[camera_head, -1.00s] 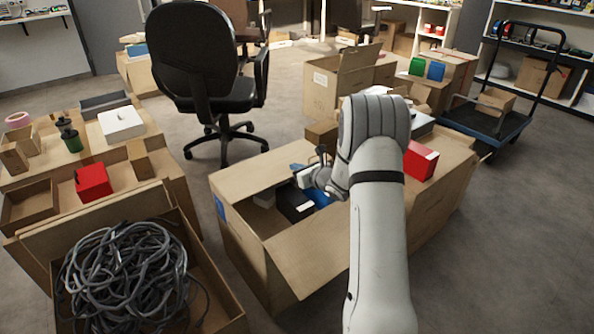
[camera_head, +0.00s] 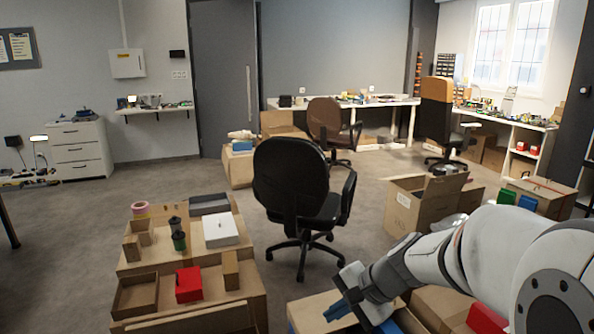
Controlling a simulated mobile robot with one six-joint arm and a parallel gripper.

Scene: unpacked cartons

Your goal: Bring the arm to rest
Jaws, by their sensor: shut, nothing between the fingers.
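My arm (camera_head: 480,255) reaches in from the lower right, white with a grey wrist. My gripper (camera_head: 338,308) is at its end, low in the middle of the picture, with small blue fingers pointing down and left. It is shut and empty. It hangs over or just in front of an open carton (camera_head: 305,312) at the bottom edge. The wrist and the picture's edge hide most of that carton's inside.
A carton table (camera_head: 255,285) at lower left bears a red box (camera_head: 189,284), a white box (camera_head: 220,230) and small cartons. A black office chair (camera_head: 290,190) stands behind my gripper. An open carton (camera_head: 405,208) stands behind my arm.

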